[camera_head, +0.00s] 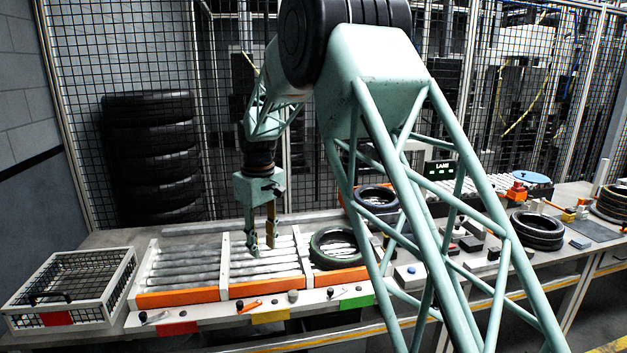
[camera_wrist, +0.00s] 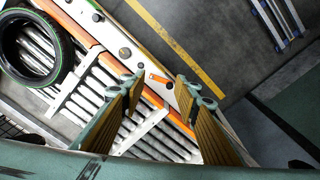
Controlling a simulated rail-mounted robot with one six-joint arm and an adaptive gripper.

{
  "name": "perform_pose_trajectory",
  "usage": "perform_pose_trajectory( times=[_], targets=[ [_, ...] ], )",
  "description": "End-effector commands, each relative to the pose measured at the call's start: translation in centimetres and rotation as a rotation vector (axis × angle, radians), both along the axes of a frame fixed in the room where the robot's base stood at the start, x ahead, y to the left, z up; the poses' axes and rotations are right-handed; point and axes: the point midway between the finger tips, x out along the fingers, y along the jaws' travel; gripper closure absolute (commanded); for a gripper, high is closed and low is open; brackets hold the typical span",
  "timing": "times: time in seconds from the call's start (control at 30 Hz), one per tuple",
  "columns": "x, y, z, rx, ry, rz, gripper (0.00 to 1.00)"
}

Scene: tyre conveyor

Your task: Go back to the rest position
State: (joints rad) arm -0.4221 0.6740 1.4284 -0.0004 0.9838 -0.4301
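My gripper (camera_head: 262,245) hangs from the arm above the middle roller lane in the head view. In the wrist view its two fingers (camera_wrist: 160,92) stand apart with nothing between them, so it is open and empty. Below the fingers I see silver rollers, a white lane divider and an orange front strip. A black tyre (camera_head: 338,248) lies on the right roller lane, to the right of my gripper and apart from it. The same tyre, with a green line around it, shows at the upper left of the wrist view (camera_wrist: 62,62).
A wire basket (camera_head: 112,290) stands at the left end of the table. Another tyre (camera_head: 376,197) lies behind the lanes, and stacked tyres (camera_head: 537,228) stand at right. Small boxes and tools crowd the right of the table.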

Motion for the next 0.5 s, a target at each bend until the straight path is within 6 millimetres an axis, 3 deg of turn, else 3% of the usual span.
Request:
perform_pose_trajectory(
  times=[0.5],
  targets=[
    [-4.8,-7.5,7.9,0.020,-0.037,-0.119,0.71]
  ],
)
